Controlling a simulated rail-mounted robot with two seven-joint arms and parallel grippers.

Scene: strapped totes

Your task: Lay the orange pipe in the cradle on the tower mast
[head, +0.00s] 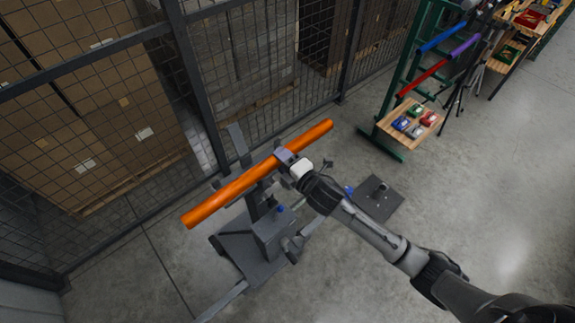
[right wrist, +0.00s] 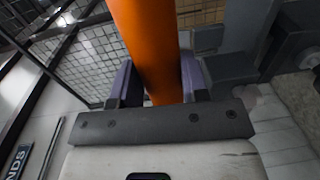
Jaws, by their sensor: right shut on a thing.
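The orange pipe (head: 240,184) lies slantwise across the head view, above the grey tower mast (head: 262,238). My right gripper (head: 287,157) is shut around it, right of its middle. In the right wrist view the pipe (right wrist: 147,45) runs between the two fingers of my right gripper (right wrist: 160,84). Grey upright parts (head: 238,140) at the mast's top show just behind the pipe. The cradle is mostly hidden by the pipe, and I cannot tell whether they touch. Grey mast parts (right wrist: 232,62) also show right of the pipe in the right wrist view. My left gripper is out of view.
A dark mesh fence (head: 190,85) with stacked boxes (head: 75,75) behind it stands close beyond the mast. A green rack (head: 400,85) holds blue, purple and red pipes at the upper right, beside a wooden board (head: 390,118) with small coloured items.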

